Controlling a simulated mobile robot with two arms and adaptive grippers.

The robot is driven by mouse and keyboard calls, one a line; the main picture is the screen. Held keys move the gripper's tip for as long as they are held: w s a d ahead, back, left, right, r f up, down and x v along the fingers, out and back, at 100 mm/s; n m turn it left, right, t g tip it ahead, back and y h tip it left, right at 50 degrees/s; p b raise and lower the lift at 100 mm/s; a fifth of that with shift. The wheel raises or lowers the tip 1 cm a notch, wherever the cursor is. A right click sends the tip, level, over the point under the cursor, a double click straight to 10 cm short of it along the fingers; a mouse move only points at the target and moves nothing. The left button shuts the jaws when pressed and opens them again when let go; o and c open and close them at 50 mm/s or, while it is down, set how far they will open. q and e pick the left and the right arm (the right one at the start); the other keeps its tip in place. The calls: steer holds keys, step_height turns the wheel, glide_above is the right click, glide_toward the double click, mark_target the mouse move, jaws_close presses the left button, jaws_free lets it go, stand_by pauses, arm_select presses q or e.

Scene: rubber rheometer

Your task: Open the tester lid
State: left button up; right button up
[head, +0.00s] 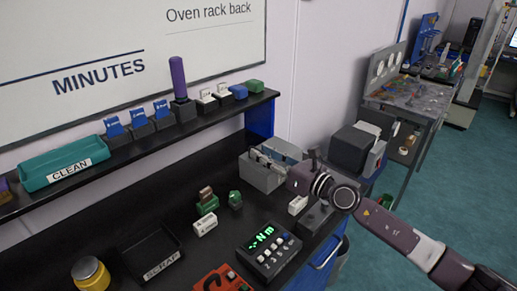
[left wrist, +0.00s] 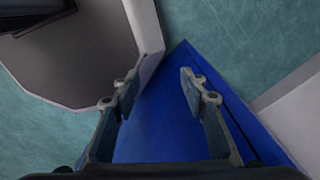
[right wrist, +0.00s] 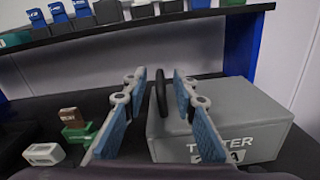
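The tester is a grey box with "TESTER" lettering (right wrist: 235,112); in the right wrist view its top looks flat and closed. A black upright handle (right wrist: 159,95) stands at its left side. My right gripper (right wrist: 160,88) is open, with the handle between its blue-padded fingers, nearer the right one; I see a gap on the left. In the head view the right gripper (head: 270,156) is over the grey tester (head: 259,179) and partly hides it. My left gripper (left wrist: 158,85) is open and empty above a blue panel (left wrist: 155,140), away from the tester.
A black shelf (head: 150,133) runs above the bench at the back. Green and brown blocks (head: 207,201), a white block (head: 205,222) and a keypad display (head: 268,250) stand near the tester. A scrap tray (head: 153,252) and yellow jar (head: 90,274) are at left.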

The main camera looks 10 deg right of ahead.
steer(key=shift+x, duration=0.8)
steer(key=shift+w+a+f, duration=0.1)
steer(key=shift+w+a, duration=0.15)
steer(key=shift+w, duration=0.05)
jaws_close()
arm_select(q)
steer(key=shift+w+a, duration=0.35)
steer(key=shift+w, duration=0.5)
